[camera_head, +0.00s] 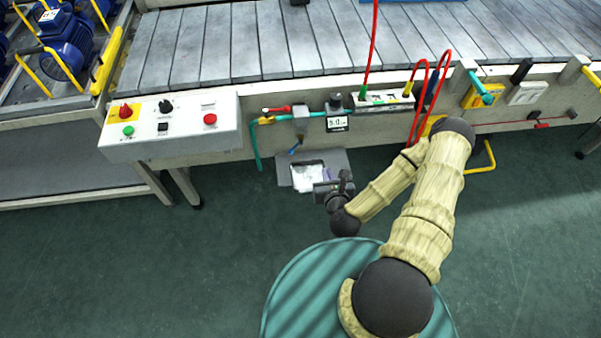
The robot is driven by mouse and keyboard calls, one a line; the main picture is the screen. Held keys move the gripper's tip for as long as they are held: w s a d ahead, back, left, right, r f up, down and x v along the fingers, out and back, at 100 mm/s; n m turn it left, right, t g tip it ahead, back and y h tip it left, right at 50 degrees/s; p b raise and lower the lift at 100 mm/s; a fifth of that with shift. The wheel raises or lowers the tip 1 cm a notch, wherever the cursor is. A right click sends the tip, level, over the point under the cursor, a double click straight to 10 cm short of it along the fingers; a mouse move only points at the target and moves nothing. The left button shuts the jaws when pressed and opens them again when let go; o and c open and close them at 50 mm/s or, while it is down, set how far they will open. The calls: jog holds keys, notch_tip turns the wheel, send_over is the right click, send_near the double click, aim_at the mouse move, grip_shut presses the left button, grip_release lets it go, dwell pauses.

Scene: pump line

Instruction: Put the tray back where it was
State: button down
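A grey tray (340,160) is low down below the front of the line, near the middle of the view. A crumpled white piece and a small purple patch show in it. My gripper (322,188) is at the tray's front right side and overlaps it in the picture. The dark wrist and gripper hide part of the tray's right side. The fingers are too small and dark to show whether they are open or shut, or whether they touch the tray.
The slatted conveyor (300,40) runs across the back. Above the tray hang teal pipe fittings, a gauge (337,122) and red hoses (416,95). A control box (170,125) juts out left. A yellow bent bar (488,158) stands right. The green floor (130,260) is clear at front left.

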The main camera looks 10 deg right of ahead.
notch_tip(320, 180, down, 12)
jog(key=s+b, duration=0.1)
jog(key=b, duration=1)
jog(key=shift+s, duration=0.25)
jog(key=shift+r, duration=0.15)
jog(key=w+b, duration=0.3)
jog(key=w, duration=0.3)
jog(key=w+f+b, duration=0.1)
jog(key=w+b, duration=0.2)
jog(key=w, duration=0.4)
jog(key=w+f+b, duration=0.1)
jog(key=w+b, duration=0.2)
jog(key=w, duration=0.3)
jog(key=shift+w, duration=0.3)
